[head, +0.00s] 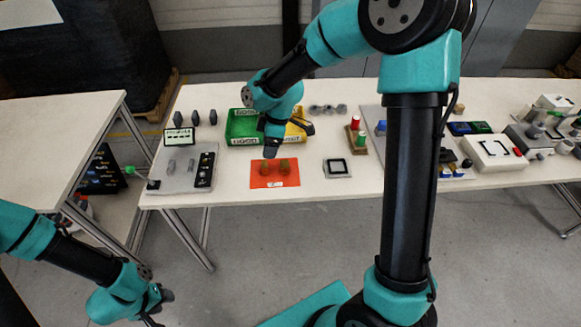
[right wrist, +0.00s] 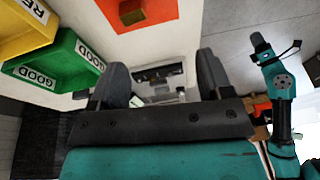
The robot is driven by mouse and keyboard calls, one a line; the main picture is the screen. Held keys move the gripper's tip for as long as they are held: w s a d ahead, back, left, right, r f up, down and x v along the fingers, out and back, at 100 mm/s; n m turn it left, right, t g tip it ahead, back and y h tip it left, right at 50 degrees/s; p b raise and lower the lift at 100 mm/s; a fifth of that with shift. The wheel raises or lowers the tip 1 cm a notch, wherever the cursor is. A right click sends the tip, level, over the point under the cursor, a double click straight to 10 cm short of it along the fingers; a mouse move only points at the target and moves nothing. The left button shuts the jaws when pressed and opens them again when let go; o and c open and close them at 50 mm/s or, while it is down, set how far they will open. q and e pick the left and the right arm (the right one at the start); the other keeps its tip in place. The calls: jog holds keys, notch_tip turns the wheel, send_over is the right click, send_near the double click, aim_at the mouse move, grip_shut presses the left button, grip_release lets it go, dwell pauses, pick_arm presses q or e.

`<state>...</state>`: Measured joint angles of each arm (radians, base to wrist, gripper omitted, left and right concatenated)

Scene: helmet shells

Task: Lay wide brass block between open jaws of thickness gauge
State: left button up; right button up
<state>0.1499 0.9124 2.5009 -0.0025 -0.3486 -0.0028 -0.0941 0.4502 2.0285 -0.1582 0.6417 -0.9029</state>
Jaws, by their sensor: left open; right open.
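Two small brass-coloured blocks, one on the left (head: 265,168) and one on the right (head: 284,165), sit on the orange mat (head: 259,183); I cannot tell which is the wide one. What looks like the thickness gauge (head: 160,183) is a grey plate at the table's left, with two small grey pieces, apart, and a display behind. It shows partly between my fingers in the right wrist view (right wrist: 168,78). My right gripper (head: 272,150) is open and empty, just behind and above the mat. My left gripper (head: 158,308) is open in front of the table, away from everything.
A green bin (head: 243,128) and a yellow bin (head: 293,134) stand behind the mat. A dark-framed pad (head: 338,168) lies right of it. Red and green cylinders (head: 356,130) stand on a block further right. My right arm crosses the view. Clear tabletop lies between gauge and mat.

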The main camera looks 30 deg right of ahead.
notch_tip(320, 180, up, 4)
jog(key=n+h, duration=0.1)
jog(key=h, duration=0.1)
send_over(285, 163)
jog(key=s+d, duration=0.1)
jog(key=d, duration=0.2)
jog(key=shift+s+a, duration=0.15)
jog(key=shift+a, duration=0.15)
jog(key=shift+f+y, duration=0.1)
jog(key=shift+y, duration=0.2)
jog(key=f, duration=0.4)
jog(key=a+f, duration=0.1)
jog(key=f, duration=0.7)
jog(key=shift+w+a, duration=0.35)
jog(key=shift+a, duration=0.05)
jog(key=shift+w+a+f, duration=0.1)
jog(key=shift+a+f, duration=0.1)
jog(key=shift+f, duration=1.1)
jog(key=shift+w+a+f, duration=0.1)
jog(key=shift+a+f, duration=0.05)
jog(key=shift+f, duration=1.1)
jog(key=shift+c, duration=0.3)
jog(key=c, duration=1.1)
